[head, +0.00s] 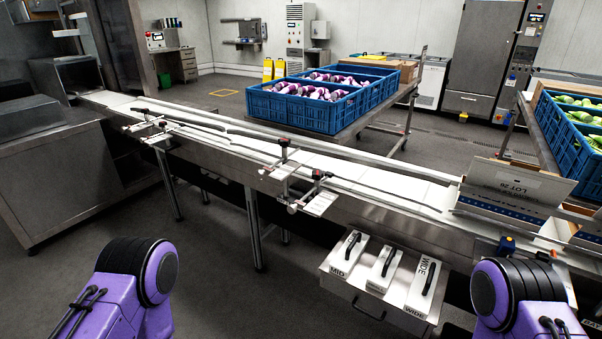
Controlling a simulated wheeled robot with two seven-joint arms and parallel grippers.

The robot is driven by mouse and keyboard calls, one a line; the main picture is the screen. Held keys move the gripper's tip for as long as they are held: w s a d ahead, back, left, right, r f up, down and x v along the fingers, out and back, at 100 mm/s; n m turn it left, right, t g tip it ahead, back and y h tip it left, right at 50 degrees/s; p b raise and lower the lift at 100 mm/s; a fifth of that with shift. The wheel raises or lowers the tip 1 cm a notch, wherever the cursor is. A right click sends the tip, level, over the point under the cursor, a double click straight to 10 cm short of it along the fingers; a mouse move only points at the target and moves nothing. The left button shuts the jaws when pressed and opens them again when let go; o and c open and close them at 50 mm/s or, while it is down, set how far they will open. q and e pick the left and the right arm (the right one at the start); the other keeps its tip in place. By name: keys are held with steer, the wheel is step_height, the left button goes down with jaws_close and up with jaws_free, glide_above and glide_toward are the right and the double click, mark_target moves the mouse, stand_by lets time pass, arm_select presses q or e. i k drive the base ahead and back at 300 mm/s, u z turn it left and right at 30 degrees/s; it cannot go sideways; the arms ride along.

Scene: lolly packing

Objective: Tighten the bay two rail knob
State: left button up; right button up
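A conveyor with a pale belt (330,166) and guide rails (385,193) runs from the far left to the right. Dark rail knobs with red parts stand on brackets along it: one pair is near the middle, with an upper knob (284,143) and a lower knob (318,174). Another pair is further left, with one knob (146,112) and another (161,125). I cannot read which bay each belongs to, nor tell how tight a knob is. Only purple links of my arms show at the bottom left and bottom right; neither gripper is in view.
A drawer unit (350,290) below the conveyor carries handled blocks, one marked MID (343,262) and one WIDE (420,290). An open carton (510,190) stands at the belt's right end. Blue crates (300,112) of purple-and-white items stand behind the conveyor. Floor is clear at front left.

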mark_target(317, 174)
steer(key=u, duration=1.35)
steer(key=i, duration=1.05)
steer(key=z, duration=2.1)
